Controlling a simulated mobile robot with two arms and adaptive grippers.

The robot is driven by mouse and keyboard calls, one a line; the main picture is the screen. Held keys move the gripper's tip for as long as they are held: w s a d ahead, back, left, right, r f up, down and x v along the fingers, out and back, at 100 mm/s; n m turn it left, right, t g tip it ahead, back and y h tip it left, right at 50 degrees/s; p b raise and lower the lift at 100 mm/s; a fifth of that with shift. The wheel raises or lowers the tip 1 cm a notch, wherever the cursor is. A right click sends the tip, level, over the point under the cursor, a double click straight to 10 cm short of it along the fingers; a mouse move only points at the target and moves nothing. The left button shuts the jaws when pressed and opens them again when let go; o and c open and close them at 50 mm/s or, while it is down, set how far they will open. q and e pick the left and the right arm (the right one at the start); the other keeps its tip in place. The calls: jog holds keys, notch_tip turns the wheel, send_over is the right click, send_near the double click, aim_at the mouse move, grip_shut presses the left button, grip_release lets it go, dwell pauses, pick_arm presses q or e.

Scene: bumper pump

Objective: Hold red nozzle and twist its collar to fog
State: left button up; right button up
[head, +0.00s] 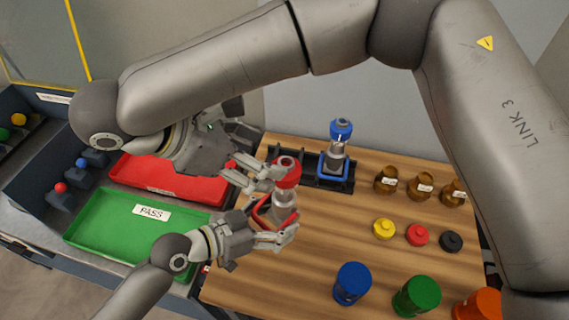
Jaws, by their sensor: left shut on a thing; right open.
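The red nozzle (285,200) stands upright near the left side of the wooden table, with a silver body, a red collar (288,175) on top and a red loop low down. My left gripper (277,228) is shut on its lower part. My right gripper (268,178) is open, its fingers at the left side of the collar. I cannot tell whether they touch it. Any setting mark on the collar is too small to read.
A blue nozzle (336,158) stands in the black rack (312,181) behind. Brown bottles (386,180), small caps (384,229) and coloured containers (352,283) occupy the right side. Green PASS (98,226) and red (160,184) trays lie left. The table's middle is clear.

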aim_at(284, 165)
jog(key=x, duration=0.7)
jog(key=shift+w+d+f, duration=0.1)
jog(key=shift+d+f, duration=0.05)
jog(key=shift+d, duration=0.05)
jog(key=c, duration=1)
jog(key=shift+c, duration=0.2)
